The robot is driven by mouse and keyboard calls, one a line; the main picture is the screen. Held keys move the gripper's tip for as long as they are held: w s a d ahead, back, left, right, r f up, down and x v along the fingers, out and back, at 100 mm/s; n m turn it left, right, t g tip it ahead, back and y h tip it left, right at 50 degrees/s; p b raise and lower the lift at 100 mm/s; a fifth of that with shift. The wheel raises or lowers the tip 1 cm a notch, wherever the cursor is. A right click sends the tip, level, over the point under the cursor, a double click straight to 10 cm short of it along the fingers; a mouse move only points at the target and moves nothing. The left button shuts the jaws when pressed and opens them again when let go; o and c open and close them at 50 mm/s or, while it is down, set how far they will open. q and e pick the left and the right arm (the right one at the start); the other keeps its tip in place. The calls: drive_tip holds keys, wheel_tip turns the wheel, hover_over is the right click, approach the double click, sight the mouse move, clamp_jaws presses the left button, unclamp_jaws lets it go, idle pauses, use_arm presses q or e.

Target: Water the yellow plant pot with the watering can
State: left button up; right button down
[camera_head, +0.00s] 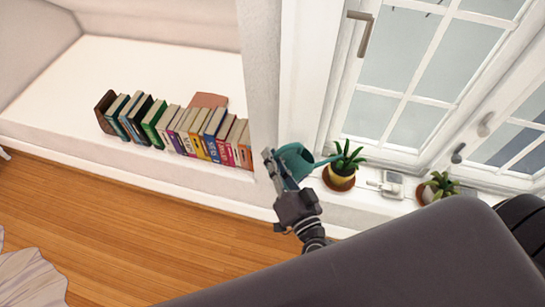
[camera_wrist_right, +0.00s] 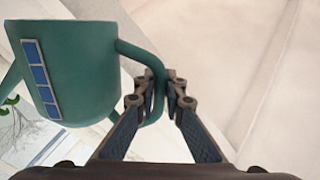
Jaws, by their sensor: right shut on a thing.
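The watering can (camera_head: 297,160) is teal, with its spout pointing right toward the yellow plant pot (camera_head: 341,178). The spout tip shows close to the plant's leaves in the head view; I cannot tell whether they touch. The yellow pot holds a green plant and stands on a brown saucer on the windowsill. My right gripper (camera_head: 270,165) is shut on the can's handle. In the right wrist view the can's body (camera_wrist_right: 75,75) fills the upper left, and the gripper (camera_wrist_right: 168,85) closes around its handle. My left gripper is out of view.
A second potted plant (camera_head: 438,187) stands farther right on the sill (camera_head: 400,203). A white and grey object (camera_head: 390,185) lies between the plants. A row of books (camera_head: 180,130) stands on the white ledge to the left, beyond a white wall post (camera_head: 262,80). Windows rise behind the sill.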

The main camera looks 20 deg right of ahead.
drive_tip(key=shift+r, duration=0.15)
wheel_tip(320, 180, down, 12)
drive_tip(key=a+n+b, duration=0.2)
drive_tip(key=n+b, duration=0.6)
drive_tip(key=shift+n+b, duration=0.3)
drive_tip(key=shift+b, duration=0.05)
idle(0.5)
